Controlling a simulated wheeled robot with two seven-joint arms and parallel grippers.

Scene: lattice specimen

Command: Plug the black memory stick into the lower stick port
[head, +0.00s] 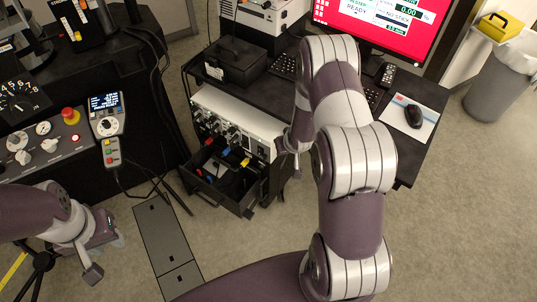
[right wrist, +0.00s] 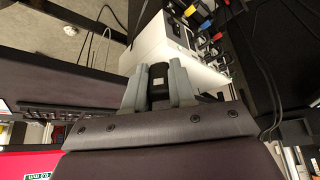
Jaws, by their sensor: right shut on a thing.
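In the right wrist view my right gripper (right wrist: 157,92) is shut on the black memory stick (right wrist: 158,75), which stands upright between the two grey fingers. The stick's far end points toward a white instrument housing (right wrist: 145,48); I cannot tell whether they touch. In the head view the white instrument (head: 238,122) sits on the cart's shelf, and my right arm hides most of the right gripper and the stick beside it. The lower stick port cannot be made out in either view. My left gripper (head: 107,257) is open and empty at lower left in the head view.
An open drawer (head: 232,196) with coloured connectors juts out below the instrument. The cart top (head: 423,151) holds a black case (head: 236,62), keyboard, remote and mouse. A red monitor (head: 388,25) reads "NO STICK". Cables hang left of the cart. The carpet (head: 450,230) at right is clear.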

